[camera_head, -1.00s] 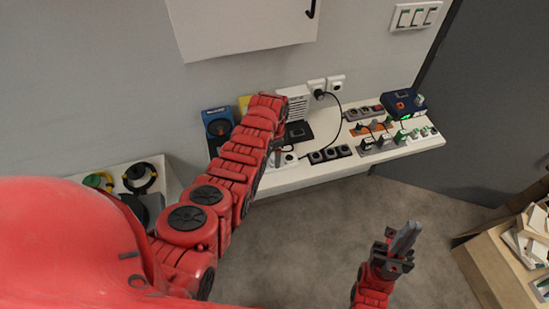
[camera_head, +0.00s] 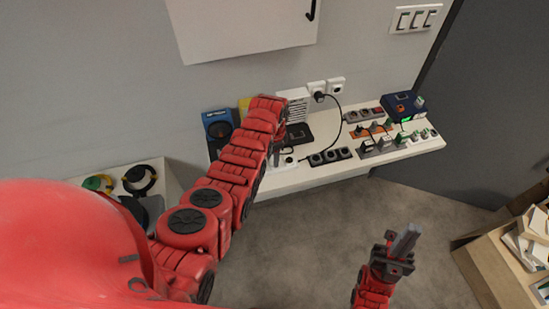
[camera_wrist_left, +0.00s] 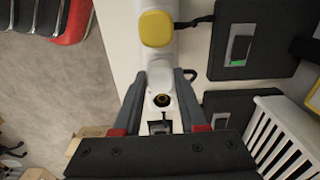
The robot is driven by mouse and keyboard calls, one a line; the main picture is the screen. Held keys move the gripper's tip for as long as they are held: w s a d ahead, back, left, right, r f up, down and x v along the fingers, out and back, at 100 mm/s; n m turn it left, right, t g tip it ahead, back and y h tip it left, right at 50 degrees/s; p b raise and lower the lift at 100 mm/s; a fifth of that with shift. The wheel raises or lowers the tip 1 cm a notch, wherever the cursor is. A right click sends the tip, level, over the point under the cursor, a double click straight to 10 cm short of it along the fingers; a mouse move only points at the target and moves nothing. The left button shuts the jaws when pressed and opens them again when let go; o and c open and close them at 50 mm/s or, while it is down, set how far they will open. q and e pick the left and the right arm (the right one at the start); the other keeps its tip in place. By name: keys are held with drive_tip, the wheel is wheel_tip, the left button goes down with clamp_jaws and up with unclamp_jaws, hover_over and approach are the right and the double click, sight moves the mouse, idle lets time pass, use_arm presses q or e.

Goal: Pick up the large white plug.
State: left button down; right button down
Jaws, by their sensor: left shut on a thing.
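The large white plug (camera_wrist_left: 160,82) is between the two fingers of my left gripper (camera_wrist_left: 162,100) in the left wrist view.
The white shelf (camera_head: 330,177) carries a black socket strip (camera_head: 330,156), several small switches and plugs, and a blue box (camera_head: 403,106). A black cord (camera_head: 341,108) hangs from a wall socket. A wooden crate (camera_head: 490,270) stands at the right. The floor in front is clear.

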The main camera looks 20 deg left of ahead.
use_arm(q)
drive_tip(key=shift+w+r, duration=0.1)
drive_tip(key=shift+r, duration=0.15)
drive_tip(key=shift+r+b, duration=0.55)
drive_tip(key=shift+s+r+b, duration=0.2)
drive_tip(key=shift+r+b, duration=0.5)
drive_tip(key=shift+r, duration=0.2)
drive_tip(key=shift+s+d, duration=0.35)
drive_tip(key=shift+s, duration=0.5)
drive_tip(key=s+d+r+p, duration=0.1)
drive_tip(key=s+d+p, duration=0.1)
drive_tip(key=s+p, duration=0.3)
drive_tip(key=s+d+p, duration=0.2)
drive_tip(key=s+p, duration=0.4)
drive_tip(key=s, duration=0.2)
drive_tip(key=shift+s+d+r, duration=0.15)
drive_tip(key=shift+d+r, duration=0.15)
drive_tip(key=shift+r, duration=0.05)
drive_tip(key=shift+f, duration=0.1)
